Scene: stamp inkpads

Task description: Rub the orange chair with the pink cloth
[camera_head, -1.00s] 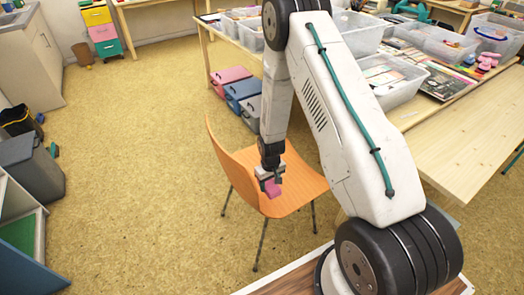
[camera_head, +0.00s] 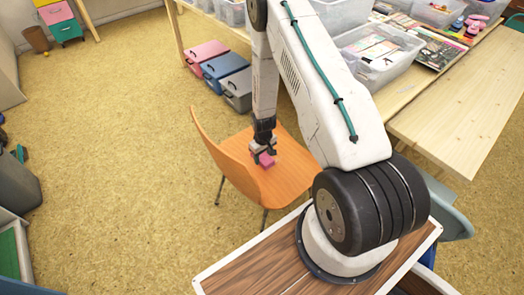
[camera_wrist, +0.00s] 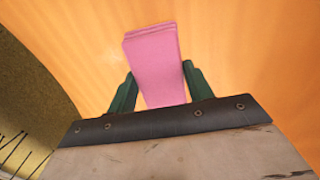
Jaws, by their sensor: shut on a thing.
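The orange chair (camera_head: 285,182) stands on the floor, its backrest to the left of my arm. The pink cloth (camera_wrist: 154,60) is a folded, flat block. My gripper (camera_wrist: 156,85) is shut on the pink cloth, its two green fingers at either side. In the head view the cloth (camera_head: 264,160) is below my gripper (camera_head: 262,150), over the chair seat near the backrest. In the wrist view the orange surface fills the ground behind the cloth. I cannot tell whether the cloth touches the seat.
A wooden table (camera_head: 460,115) with clear bins (camera_head: 378,58) stands at the right. Pink, blue and grey boxes (camera_head: 228,75) sit on the floor beneath its left side. The yellowish floor (camera_head: 110,140) left of the chair is open. A grey bin stands at the far left edge.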

